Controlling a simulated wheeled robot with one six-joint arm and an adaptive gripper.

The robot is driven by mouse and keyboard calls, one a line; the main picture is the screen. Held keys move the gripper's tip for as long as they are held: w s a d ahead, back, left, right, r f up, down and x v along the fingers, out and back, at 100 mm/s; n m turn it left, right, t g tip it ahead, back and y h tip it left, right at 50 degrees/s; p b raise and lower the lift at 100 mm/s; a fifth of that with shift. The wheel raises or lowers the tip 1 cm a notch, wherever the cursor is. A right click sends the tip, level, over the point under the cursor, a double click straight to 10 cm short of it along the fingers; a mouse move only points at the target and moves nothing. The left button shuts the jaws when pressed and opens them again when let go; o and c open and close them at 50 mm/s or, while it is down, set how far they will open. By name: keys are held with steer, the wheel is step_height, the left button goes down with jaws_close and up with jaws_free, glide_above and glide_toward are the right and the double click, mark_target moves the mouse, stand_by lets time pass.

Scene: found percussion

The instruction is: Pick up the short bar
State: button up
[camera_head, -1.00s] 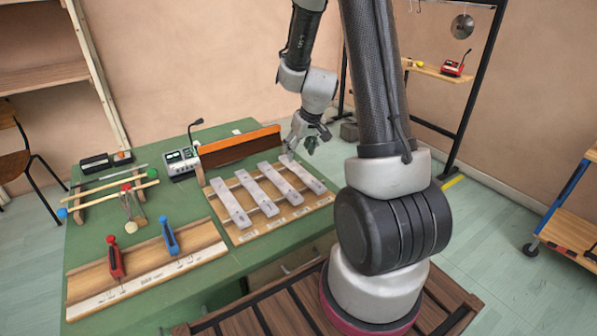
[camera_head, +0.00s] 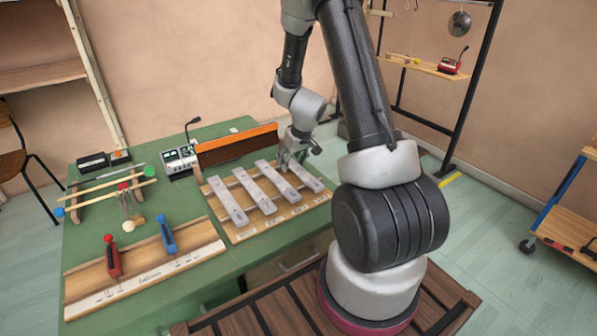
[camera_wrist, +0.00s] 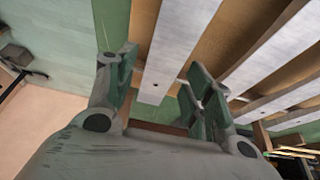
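The short bar (camera_head: 308,179) is the rightmost of several pale grey metal bars lying on a wooden frame (camera_head: 278,218) on the green table. In the wrist view the short bar (camera_wrist: 176,45) runs between my open fingers, with one finger on each side. My gripper (camera_head: 297,160) is low over the far end of this bar in the head view, and hides part of that end. In the wrist view my gripper (camera_wrist: 163,78) is open and not closed on anything. Whether the fingertips touch the frame cannot be told.
Neighbouring bars (camera_head: 281,187) lie close to the left. An orange-topped board (camera_head: 236,147) stands behind the frame. A wooden stand with red and blue clamps (camera_head: 168,236) and a rack of sticks (camera_head: 110,187) are at the left. A small mixer (camera_head: 180,160) sits at the back.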

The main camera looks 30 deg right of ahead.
jaws_close()
steer(key=shift+r, duration=0.15)
step_height(320, 180, up, 10)
stand_by(0.3)
